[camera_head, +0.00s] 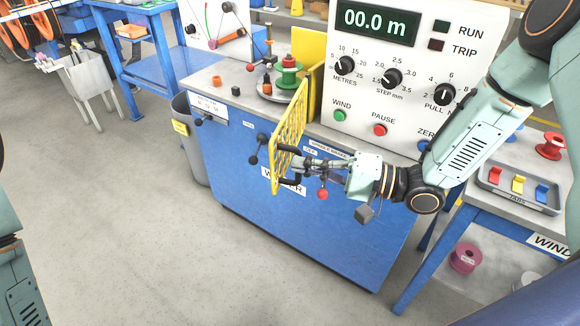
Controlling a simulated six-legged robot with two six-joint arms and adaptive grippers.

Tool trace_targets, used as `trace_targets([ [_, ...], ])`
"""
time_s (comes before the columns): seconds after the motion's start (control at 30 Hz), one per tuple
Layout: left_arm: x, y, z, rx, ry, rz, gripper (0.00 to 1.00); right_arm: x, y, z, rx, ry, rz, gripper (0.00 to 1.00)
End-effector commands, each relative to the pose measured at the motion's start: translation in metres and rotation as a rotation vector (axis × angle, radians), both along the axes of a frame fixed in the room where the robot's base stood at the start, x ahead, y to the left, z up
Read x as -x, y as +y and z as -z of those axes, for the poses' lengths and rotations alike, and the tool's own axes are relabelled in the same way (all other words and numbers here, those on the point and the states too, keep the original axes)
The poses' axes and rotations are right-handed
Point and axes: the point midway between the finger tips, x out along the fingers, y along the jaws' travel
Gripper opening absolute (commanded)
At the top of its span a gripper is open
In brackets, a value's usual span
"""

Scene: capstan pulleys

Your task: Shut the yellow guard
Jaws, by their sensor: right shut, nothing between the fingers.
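The yellow guard (289,128) is a mesh panel that stands swung out from the front of the blue winder bench (240,160), so it is open. Behind it, on the bench top, a green reel (288,76) sits on a round plate. My right gripper (297,166) is shut and empty at the lower right side of the guard, close to its mesh and a dark handle. I cannot tell whether it touches the guard. My left gripper is out of view.
A white control panel (415,60) stands at the back of the bench. A side table at right holds a grey tray (518,190) of coloured tabs and a red spool (551,146). A grey bin (188,140) stands left of the bench. The floor in front is clear.

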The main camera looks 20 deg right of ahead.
Motion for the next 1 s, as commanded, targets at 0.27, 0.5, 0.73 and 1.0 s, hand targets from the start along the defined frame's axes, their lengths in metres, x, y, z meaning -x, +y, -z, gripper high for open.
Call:
trace_targets([
  [0.27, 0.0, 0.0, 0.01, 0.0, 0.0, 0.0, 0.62, -0.014, 0.022, 0.001, 0.002, -0.001, -0.003, 0.0],
  [0.5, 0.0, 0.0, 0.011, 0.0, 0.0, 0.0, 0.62, -0.018, 0.027, 0.0, 0.0, -0.001, 0.0, 0.0],
  [0.73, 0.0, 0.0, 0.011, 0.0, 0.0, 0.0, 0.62, -0.018, 0.027, 0.0, 0.001, -0.001, 0.0, 0.0],
  [1.0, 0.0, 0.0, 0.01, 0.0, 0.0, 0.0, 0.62, -0.018, 0.027, 0.0, 0.0, 0.0, 0.013, 0.0],
])
